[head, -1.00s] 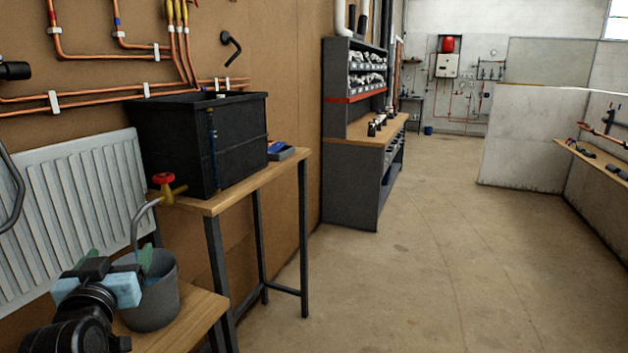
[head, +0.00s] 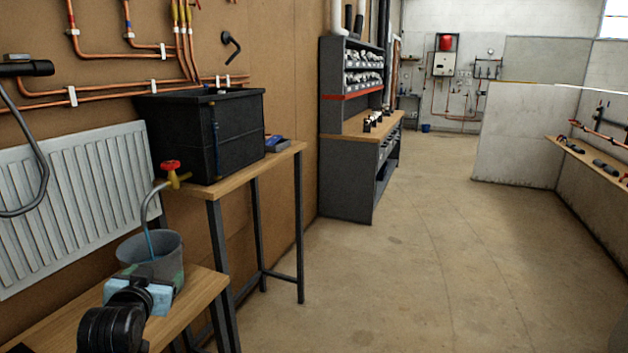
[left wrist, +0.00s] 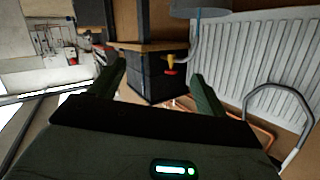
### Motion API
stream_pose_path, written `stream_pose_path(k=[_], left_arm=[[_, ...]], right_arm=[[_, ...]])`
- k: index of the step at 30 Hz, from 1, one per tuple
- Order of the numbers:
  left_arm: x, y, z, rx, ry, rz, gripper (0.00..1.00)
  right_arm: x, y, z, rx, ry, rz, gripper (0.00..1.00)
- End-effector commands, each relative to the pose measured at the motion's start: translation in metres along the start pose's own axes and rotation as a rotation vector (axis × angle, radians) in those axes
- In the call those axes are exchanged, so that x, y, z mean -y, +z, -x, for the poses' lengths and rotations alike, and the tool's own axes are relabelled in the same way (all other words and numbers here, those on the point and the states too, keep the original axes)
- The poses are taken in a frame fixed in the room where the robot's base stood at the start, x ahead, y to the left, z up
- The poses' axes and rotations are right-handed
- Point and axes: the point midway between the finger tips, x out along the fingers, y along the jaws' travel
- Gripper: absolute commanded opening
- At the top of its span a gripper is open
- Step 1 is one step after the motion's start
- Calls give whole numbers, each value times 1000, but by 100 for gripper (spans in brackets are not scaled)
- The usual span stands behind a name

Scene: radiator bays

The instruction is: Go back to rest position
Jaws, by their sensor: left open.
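My left gripper (head: 146,290) is low at the left in the head view, in front of the grey bucket (head: 155,249). In the left wrist view its two dark green fingers are spread apart with nothing between them (left wrist: 158,88). The bucket stands upright on a low wooden bench (head: 195,300), below a grey curved spout (head: 147,208) from a yellow tap with a red handle (head: 171,165). A thin blue streak runs from the spout into the bucket. My right gripper is not in view.
A black tank (head: 200,135) stands on a higher wooden table (head: 240,170). A white radiator (head: 75,205) and copper pipes (head: 120,88) are on the wall. A grey shelf unit (head: 345,170) stands farther back. The floor (head: 450,260) to the right is clear.

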Motion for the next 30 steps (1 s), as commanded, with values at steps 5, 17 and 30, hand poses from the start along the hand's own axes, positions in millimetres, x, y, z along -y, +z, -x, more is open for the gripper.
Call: stream_pose_path(k=[5, 17, 30], left_arm=[[3, 73, -49, 187, 13, -170, 76], [67, 207, -87, 509, -33, -413, 76], [33, 125, -108, 56, 26, -219, 76]], right_arm=[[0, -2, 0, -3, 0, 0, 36], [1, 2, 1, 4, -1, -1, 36], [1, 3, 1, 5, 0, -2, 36]])
